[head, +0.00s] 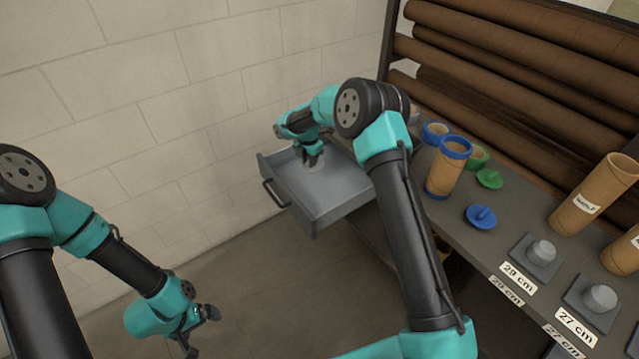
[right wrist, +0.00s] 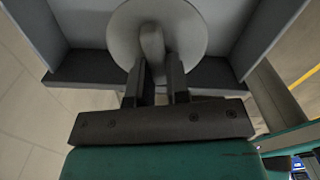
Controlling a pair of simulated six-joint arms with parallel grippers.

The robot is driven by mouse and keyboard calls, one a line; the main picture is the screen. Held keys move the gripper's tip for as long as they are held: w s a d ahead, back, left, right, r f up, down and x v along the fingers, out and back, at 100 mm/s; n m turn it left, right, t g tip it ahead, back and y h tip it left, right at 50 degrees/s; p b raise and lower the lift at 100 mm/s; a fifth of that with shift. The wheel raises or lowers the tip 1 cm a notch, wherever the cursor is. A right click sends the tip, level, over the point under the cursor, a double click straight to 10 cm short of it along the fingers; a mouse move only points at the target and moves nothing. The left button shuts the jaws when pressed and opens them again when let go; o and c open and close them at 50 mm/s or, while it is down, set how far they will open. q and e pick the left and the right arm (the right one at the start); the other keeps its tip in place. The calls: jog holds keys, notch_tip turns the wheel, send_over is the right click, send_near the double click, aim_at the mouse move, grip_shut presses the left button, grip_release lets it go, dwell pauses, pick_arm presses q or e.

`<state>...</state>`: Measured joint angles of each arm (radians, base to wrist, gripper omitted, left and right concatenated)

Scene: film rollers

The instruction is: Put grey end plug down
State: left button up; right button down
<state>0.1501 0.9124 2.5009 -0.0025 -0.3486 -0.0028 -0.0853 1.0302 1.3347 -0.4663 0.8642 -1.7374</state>
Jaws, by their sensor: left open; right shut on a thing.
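The grey end plug (right wrist: 186,28) is a round disc with a raised grip bar, seen close in the right wrist view. My right gripper (right wrist: 158,75) is shut on that bar. In the head view my right gripper (head: 312,158) is down inside an open grey drawer (head: 322,207), with the plug (head: 318,172) under it, partly hidden. Whether the plug touches the drawer floor I cannot tell. My left gripper (head: 203,330) is open and empty, low at the bottom left, away from the drawer.
A grey bench (head: 445,208) holds a cardboard tube with blue rims (head: 441,177), a green plug (head: 490,178), a blue plug (head: 481,216) and grey knobs on plates (head: 541,252). Brown rolls (head: 520,75) lie on a rack behind. Floor is clear below the drawer.

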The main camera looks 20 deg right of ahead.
jog(key=shift+w+f+n, duration=0.4)
jog(key=shift+f+n, duration=0.15)
jog(key=shift+n, duration=0.15)
send_over(309, 189)
jog(key=shift+f, duration=3.1)
jog(key=shift+f, duration=1.85)
jog(key=shift+f, duration=0.1)
jog(key=c, duration=1.1)
grip_release()
